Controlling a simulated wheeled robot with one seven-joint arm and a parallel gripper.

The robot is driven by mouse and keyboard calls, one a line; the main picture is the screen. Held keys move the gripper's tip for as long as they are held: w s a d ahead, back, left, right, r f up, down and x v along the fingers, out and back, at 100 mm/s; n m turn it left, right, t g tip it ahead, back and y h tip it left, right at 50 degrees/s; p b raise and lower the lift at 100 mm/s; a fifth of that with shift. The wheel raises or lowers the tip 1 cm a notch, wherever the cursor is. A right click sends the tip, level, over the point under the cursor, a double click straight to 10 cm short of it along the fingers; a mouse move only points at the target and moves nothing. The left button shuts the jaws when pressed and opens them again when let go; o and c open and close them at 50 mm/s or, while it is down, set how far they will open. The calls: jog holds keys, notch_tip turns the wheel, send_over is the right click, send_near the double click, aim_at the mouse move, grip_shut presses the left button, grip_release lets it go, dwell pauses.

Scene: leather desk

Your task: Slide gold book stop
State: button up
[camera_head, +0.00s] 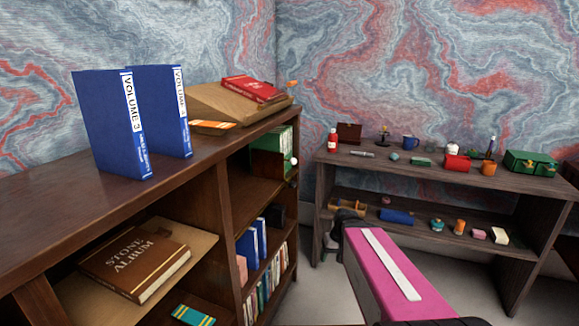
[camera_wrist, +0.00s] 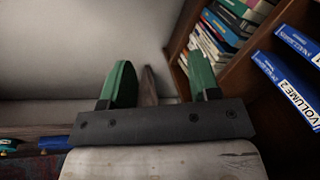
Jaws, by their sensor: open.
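I cannot make out a gold book stop for certain in either view. In the head view, the dark wooden bookcase (camera_head: 222,225) on the left holds blue volumes (camera_head: 246,245) and a row of thin books (camera_head: 268,288) in its right-hand compartments. Green books (camera_head: 286,138) stand in its upper right compartment. In the wrist view, my gripper (camera_wrist: 160,85) is open, its two green fingers apart with nothing held between them.
Two blue volumes (camera_head: 135,120), a tilted wooden stand (camera_head: 215,104) and a red book (camera_head: 250,88) are on the bookcase top. A stone album (camera_head: 133,262) lies below. A side table (camera_head: 335,156) with several small objects stands at the back right.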

jog(key=w+a+r+n+t+y, duration=0.1)
jog(key=w+a+r+n+y, duration=0.35)
jog(key=w, duration=0.45)
jog(key=n+t+y, duration=0.3)
jog(key=n+y, duration=0.2)
jog(key=y, duration=0.5)
send_near(291, 161)
jog(key=w, duration=0.1)
jog(key=x, duration=1)
jog(key=shift+w+a+f, duration=0.2)
jog(key=shift+w+a, duration=0.05)
jog(key=shift+a, duration=0.1)
grip_shut()
jog(key=shift+s, duration=0.15)
